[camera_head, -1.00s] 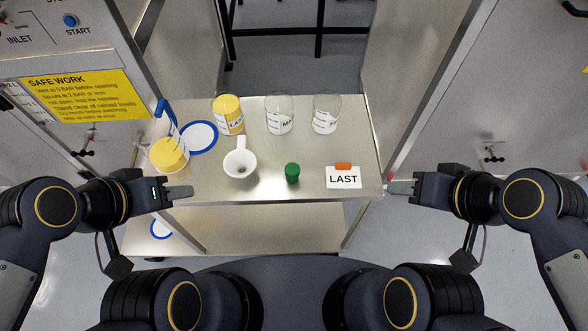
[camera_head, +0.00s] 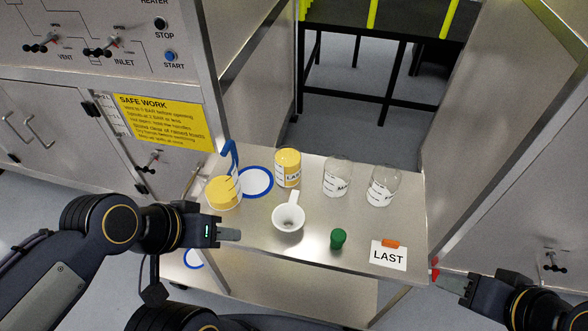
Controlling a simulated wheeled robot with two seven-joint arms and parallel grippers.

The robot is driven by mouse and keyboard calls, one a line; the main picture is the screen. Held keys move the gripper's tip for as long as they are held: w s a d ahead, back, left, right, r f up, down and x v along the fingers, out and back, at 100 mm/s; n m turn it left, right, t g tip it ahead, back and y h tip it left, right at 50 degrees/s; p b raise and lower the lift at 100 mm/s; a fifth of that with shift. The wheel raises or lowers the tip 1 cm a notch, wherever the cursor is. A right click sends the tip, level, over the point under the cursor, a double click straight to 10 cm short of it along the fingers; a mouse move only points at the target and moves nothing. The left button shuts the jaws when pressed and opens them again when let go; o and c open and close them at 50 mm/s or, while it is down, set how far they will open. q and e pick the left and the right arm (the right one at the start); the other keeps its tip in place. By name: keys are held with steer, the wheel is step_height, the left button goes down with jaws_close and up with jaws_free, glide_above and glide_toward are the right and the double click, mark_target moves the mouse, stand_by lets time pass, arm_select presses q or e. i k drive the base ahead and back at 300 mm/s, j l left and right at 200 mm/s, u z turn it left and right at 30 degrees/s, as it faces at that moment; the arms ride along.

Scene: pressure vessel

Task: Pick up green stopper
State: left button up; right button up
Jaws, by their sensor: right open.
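The green stopper (camera_head: 338,238) stands on the steel table (camera_head: 310,245) near its front edge, between a white funnel-like cup with a handle (camera_head: 288,219) and the white LAST card (camera_head: 388,255). My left gripper (camera_head: 230,235) is at the table's left front edge, left of the white cup and well apart from the stopper. I see its fingers from the side and cannot tell whether they are apart. My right gripper (camera_head: 447,281) is open and empty beyond the table's right front corner, apart from the stopper.
A yellow LAST jar (camera_head: 288,168) and two clear labelled jars (camera_head: 337,177) (camera_head: 383,186) stand along the back. A yellow container (camera_head: 223,192) with a blue upright part and a blue-ringed white disc (camera_head: 256,182) are at left. An orange piece (camera_head: 390,243) lies on the card.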

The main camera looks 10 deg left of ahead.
mark_target(338, 236)
steer(key=j, duration=0.65)
steer(key=k+j+z, duration=0.1)
steer(key=j, duration=0.6)
